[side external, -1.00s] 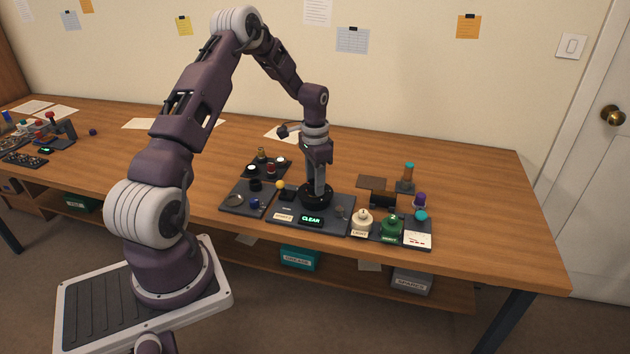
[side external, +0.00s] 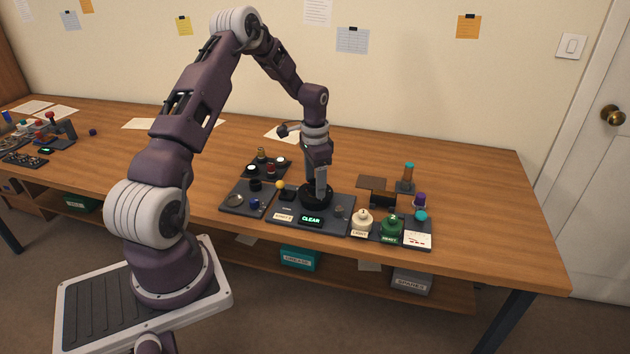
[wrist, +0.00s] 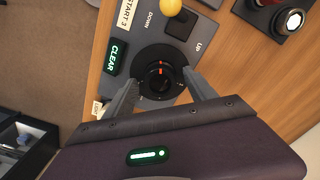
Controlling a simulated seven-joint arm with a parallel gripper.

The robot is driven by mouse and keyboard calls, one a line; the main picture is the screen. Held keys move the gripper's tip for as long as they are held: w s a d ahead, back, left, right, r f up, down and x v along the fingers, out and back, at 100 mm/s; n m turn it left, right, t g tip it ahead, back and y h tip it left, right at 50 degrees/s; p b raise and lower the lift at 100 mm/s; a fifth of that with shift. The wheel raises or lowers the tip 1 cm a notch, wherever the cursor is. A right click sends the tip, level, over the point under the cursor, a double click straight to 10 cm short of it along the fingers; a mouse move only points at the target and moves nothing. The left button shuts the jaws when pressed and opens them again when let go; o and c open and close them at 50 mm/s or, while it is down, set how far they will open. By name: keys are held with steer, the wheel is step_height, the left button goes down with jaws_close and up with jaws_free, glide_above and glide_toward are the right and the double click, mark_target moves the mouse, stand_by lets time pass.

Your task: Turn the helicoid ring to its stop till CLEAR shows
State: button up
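The black round helicoid ring (side external: 316,195) sits on the grey base plate, and also shows in the wrist view (wrist: 159,77) with orange marks near its middle. The small display (side external: 311,220) in front of it is lit green and reads CLEAR; it shows in the wrist view too (wrist: 116,57). My gripper (wrist: 160,84) points down over the ring with its fingers apart, one on each side at the ring's outer edge. It looks open, though a slight touch cannot be ruled out. The far finger is mostly hidden in the side view.
A yellow-knobbed lever (wrist: 171,7) stands close by the ring. A white part (side external: 362,222) and a green part (side external: 391,226) stand on the tray to the right. A dark stand (side external: 378,190) is behind them. The table's far right is clear.

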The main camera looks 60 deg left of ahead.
step_height(320, 180, up, 7)
steer(key=shift+r, duration=0.1)
stand_by(0.3)
steer(key=s+d+r+t+y, duration=0.1)
steer(key=s+d+r, duration=0.2)
steer(key=d+r, duration=0.45)
steer(key=s+d+r+t, duration=0.1)
steer(key=s+d+r, duration=0.1)
steer(key=d+r, duration=0.6)
steer(key=s+d+r+t, duration=0.1)
steer(key=s+d+r, duration=0.1)
steer(key=s+d, duration=0.4)
steer(key=s+d+r+n+t+h, duration=0.1)
steer(key=s+d, duration=0.5)
steer(key=s, duration=0.7)
steer(key=shift+r+n+t, duration=0.3)
steer(key=shift+r+t, duration=0.3)
steer(key=shift+t, duration=0.2)
steer(key=shift+c, duration=0.5)
